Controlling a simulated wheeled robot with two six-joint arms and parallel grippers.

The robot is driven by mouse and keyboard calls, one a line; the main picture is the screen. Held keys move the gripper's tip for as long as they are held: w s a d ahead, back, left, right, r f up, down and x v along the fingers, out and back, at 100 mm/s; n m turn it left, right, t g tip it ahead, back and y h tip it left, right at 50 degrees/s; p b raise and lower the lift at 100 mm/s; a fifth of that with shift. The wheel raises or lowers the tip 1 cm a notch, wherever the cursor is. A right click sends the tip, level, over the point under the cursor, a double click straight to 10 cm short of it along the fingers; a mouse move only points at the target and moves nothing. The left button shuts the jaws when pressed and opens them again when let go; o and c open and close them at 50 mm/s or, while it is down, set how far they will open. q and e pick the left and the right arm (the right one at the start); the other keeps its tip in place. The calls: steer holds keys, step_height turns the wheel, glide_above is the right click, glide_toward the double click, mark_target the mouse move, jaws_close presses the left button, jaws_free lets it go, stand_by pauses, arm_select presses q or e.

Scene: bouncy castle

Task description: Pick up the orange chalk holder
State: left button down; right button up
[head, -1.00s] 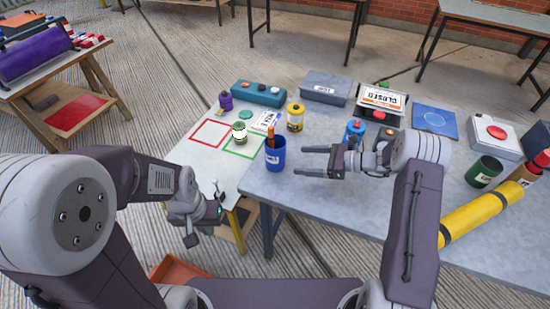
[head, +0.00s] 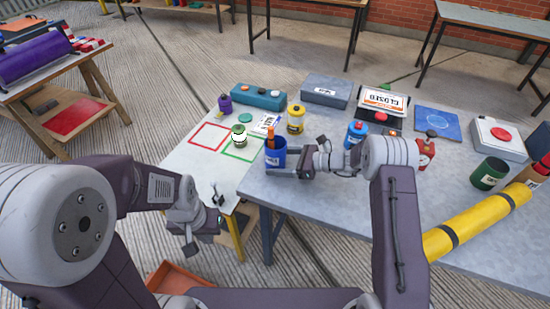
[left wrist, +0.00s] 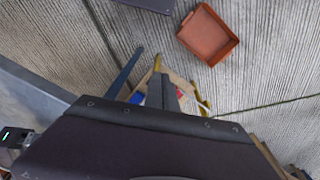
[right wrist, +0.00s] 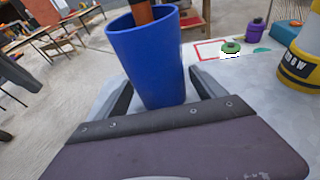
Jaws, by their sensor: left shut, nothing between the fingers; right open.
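The orange chalk holder (head: 270,136) stands upright in a blue cup (head: 276,158) near the front left of the grey table. Only its upper part shows above the rim; it also shows at the top of the right wrist view (right wrist: 143,12). My right gripper (head: 272,165) is open and low at the cup. In the right wrist view its fingers (right wrist: 160,80) lie on either side of the blue cup's lower part; I cannot tell whether they touch it. My left gripper (head: 191,246) is shut and empty, hanging in front of the white table's edge.
A yellow bottle (head: 295,119) and a blue bottle (head: 355,134) stand near the cup. A green-topped jar (head: 239,136) stands left of it on the white table (head: 190,171). A yellow tube (head: 470,226) lies at the right. An orange tray (left wrist: 208,36) is on the ground.

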steer(key=c, duration=0.9)
arm_select(q)
steer(key=c, duration=1.7)
jaws_free()
steer(key=o, duration=0.4)
steer(key=shift+s+a+m, duration=0.2)
steer(key=shift+a+m, duration=0.15)
steer(key=shift+m, duration=0.25)
steer(key=shift+o, duration=0.2)
steer(key=w+a+r+m+t+y, duration=0.1)
steer(key=w+a+r+m+y, duration=0.15)
steer(key=a+m, duration=0.3)
steer(key=w+a+r+m+y, duration=0.1)
steer(key=w+a+m+y, duration=0.1)
steer(key=a+m+y, duration=0.3)
steer(key=w+d+r+m+t, duration=0.3)
steer(key=w+r+m+t, duration=0.3)
steer(key=w+m, duration=0.55)
steer(key=m+t+h, duration=0.5)
steer(key=m+h, duration=0.4)
steer(key=m, duration=0.5)
glide_toward(270, 135)
steer(key=shift+y, duration=0.25)
steer(key=x, duration=0.8)
steer(key=shift+w+d+f, duration=0.2)
steer(key=shift+w, duration=0.1)
steer(key=shift+x, duration=2.65)
